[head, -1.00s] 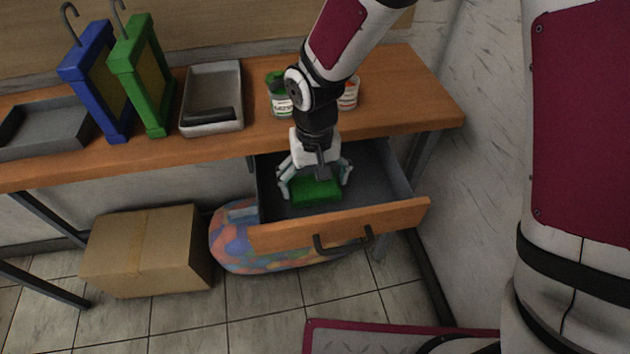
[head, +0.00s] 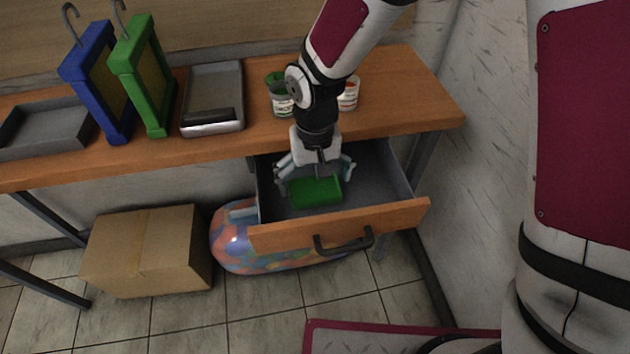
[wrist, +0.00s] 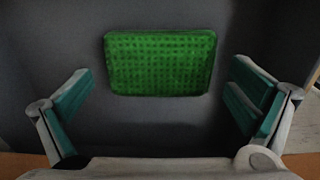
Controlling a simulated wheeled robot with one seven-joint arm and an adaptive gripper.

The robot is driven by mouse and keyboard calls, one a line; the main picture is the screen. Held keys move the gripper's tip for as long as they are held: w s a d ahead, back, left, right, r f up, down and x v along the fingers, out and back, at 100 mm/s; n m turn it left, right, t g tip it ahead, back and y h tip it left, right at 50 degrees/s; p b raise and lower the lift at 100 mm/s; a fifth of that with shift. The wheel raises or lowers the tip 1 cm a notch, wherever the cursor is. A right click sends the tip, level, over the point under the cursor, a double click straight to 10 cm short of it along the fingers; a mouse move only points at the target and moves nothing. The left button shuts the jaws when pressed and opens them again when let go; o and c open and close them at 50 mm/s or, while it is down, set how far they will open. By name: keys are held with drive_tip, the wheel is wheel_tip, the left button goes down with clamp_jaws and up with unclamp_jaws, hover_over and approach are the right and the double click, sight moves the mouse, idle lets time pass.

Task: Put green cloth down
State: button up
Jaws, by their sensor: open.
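The green cloth (head: 316,191) lies on the grey floor of the open drawer (head: 388,219), close behind its wooden front. In the wrist view the cloth (wrist: 160,63) is a flat, rounded rectangle with a dimpled surface. My gripper (head: 314,171) is open just above and behind the cloth, inside the drawer. In the wrist view its two teal-padded fingers (wrist: 160,108) are spread wide to either side of the cloth, with a gap on both sides. Nothing is between them in their grip.
The wooden table (head: 405,95) holds paint cans (head: 347,95), grey trays (head: 213,83), a blue frame (head: 97,82) and a green frame (head: 144,75). A cardboard box (head: 142,251) and a colourful balloon-like object (head: 240,250) lie on the floor. A wall stands right of the table.

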sight(315, 187)
wheel_tip(315, 187, up, 11)
drive_tip(key=p, duration=0.1)
drive_tip(key=shift+r, duration=0.1)
drive_tip(key=s+d+r+m+t, duration=0.1)
drive_tip(key=s+d+r, duration=0.3)
drive_tip(key=d+r, duration=0.25)
drive_tip(key=s+d+r+m, duration=0.1)
drive_tip(key=s+d+r, duration=0.2)
drive_tip(key=d+r, duration=0.35)
drive_tip(key=s+d+m+t, duration=0.1)
drive_tip(key=s+d, duration=0.9)
drive_tip(key=s, duration=0.4)
drive_tip(key=shift+s, duration=0.35)
